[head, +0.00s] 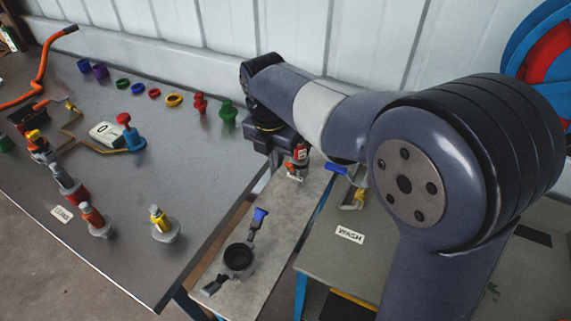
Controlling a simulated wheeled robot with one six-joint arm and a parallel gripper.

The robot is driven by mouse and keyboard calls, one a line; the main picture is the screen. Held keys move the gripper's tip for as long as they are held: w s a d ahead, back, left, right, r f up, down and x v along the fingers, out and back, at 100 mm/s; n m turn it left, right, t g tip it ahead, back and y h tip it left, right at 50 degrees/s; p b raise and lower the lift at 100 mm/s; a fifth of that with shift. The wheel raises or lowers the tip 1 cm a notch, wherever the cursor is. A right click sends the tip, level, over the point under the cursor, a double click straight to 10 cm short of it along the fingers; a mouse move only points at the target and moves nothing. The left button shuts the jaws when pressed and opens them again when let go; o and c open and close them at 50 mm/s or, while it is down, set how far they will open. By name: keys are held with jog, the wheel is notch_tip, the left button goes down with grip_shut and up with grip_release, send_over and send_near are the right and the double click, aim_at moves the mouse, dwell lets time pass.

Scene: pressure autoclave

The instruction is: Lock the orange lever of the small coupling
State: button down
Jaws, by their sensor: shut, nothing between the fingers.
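My gripper (294,178) points down over the far part of the narrow grey bench and is shut, with nothing held. A small orange-red part (301,153) shows right by its fingers; I cannot tell whether it is the orange lever or part of my gripper. A black round coupling (238,257) stands on the near part of the same bench, apart from my gripper. One blue-ended lever (260,216) sticks up behind it, and a dark lever (213,287) lies out to its lower left. No orange shows on this coupling.
The dark table (205,180) at left holds several coloured fittings, a yellow-topped fitting (160,222) and an orange hose (42,68). A blue-handled yellow fitting (355,198) stands right of my gripper by the WASH label (349,235). A pale wall (280,25) runs behind.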

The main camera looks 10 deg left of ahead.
aim_at(291, 165)
jog(key=shift+a+r, duration=0.1)
dwell(0.3)
jog(key=w+d+f+p, duration=0.1)
jog(key=w+f, duration=0.3)
jog(key=f, duration=0.4)
jog(key=shift+w+d, duration=0.3)
jog(key=shift+d, duration=0.05)
jog(key=shift+p, duration=0.3)
